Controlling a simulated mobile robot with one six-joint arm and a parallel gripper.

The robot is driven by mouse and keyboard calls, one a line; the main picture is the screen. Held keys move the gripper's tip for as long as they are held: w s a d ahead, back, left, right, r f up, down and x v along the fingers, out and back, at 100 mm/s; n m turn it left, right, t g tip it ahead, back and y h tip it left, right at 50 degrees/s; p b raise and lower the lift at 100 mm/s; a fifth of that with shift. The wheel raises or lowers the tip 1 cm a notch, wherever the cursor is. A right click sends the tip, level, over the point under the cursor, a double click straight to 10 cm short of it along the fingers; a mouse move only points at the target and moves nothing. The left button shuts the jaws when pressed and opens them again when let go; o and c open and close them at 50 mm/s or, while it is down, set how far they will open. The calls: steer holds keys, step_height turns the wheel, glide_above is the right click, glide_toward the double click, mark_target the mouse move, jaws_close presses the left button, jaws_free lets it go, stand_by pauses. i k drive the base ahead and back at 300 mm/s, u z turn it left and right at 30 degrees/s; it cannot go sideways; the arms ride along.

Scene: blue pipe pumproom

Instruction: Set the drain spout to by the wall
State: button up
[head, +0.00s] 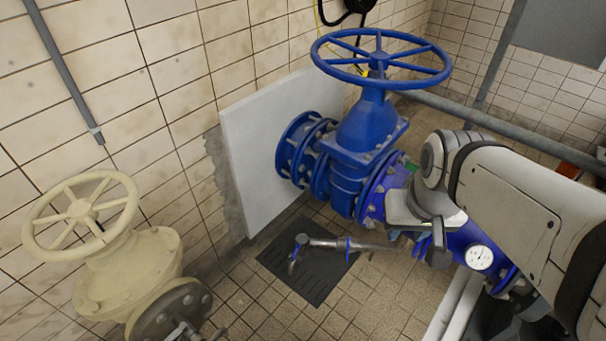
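The drain spout (335,244) is a thin grey metal pipe low beside the big blue valve (360,165). It reaches left from near my gripper and has a blue collar partway along. Its left end bends down over a dark floor grate (318,277), apart from the white wall panel (260,150). My gripper (432,250) is at the right of the spout, by the blue pipework. Its fingers are small and partly hidden by my wrist, so I cannot tell whether they touch the spout.
A blue handwheel (380,65) tops the big valve. A cream valve with a handwheel (82,210) stands at the left. A round gauge (479,257) sits on the blue pipe beside my arm. White pipes (450,315) run along the floor. Tiled floor is clear around the grate.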

mark_target(302, 241)
steer(key=u, duration=0.6)
steer(key=i, duration=0.9)
steer(key=u, duration=0.05)
